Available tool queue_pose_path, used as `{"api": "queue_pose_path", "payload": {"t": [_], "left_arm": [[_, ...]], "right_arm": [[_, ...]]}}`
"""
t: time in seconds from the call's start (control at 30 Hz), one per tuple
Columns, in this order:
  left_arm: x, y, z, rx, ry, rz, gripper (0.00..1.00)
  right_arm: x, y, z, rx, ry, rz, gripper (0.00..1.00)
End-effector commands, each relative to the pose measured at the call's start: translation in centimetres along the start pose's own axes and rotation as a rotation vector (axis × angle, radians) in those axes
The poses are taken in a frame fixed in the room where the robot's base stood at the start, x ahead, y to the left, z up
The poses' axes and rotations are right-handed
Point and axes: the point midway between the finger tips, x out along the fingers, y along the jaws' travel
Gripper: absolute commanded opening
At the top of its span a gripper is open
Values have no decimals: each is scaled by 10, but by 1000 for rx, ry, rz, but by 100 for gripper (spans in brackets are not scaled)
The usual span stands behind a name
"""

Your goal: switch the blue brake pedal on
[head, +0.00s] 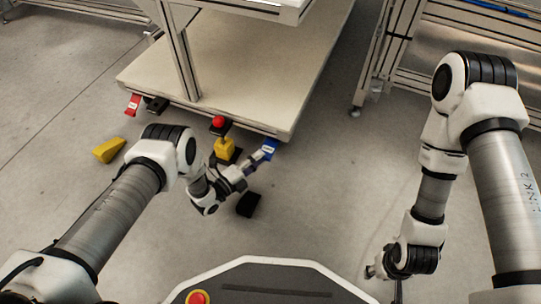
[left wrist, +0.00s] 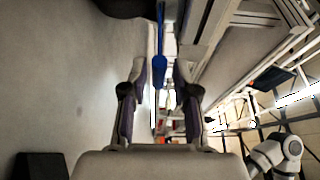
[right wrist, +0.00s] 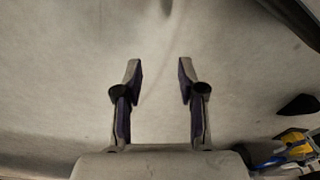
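The blue brake pedal (head: 269,149) sticks out under the front right corner of the cart. In the left wrist view the blue pedal (left wrist: 161,72) shows as a narrow blue piece, lined up between the fingertips. My left gripper (head: 257,160) is just in front of the pedal. In the left wrist view its fingers (left wrist: 160,72) are spread, with a gap on each side of the blue piece. I cannot tell whether the pedal is touched. My right gripper (right wrist: 160,72) is open and empty above bare floor, away from the cart.
The cart (head: 240,75) has a red pedal (head: 133,105) at its front left corner. A yellow pedestal (head: 225,148) with a red button stands left of my left gripper. A yellow wedge (head: 108,150) and a black box (head: 248,205) lie on the floor. Floor to the right is clear.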

Motion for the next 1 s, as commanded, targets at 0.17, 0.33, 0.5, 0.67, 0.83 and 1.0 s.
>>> {"api": "queue_pose_path", "payload": {"t": [0.17,0.33,0.5,0.67,0.83,1.0], "left_arm": [[36,6,-1,0,2,-1,29],[56,3,0,-2,0,1,29],[59,1,0,-3,-1,3,29],[59,1,0,-4,-1,3,1],[58,1,0,-4,-1,4,0],[59,5,0,10,-2,-34,0]], "right_arm": [[31,0,-7,-9,21,3,40],[41,0,-11,-16,34,4,40],[40,0,-12,-17,36,5,40],[40,0,-11,-17,35,4,40],[40,0,-11,-17,35,4,40],[40,0,-11,-17,34,4,40]]}}
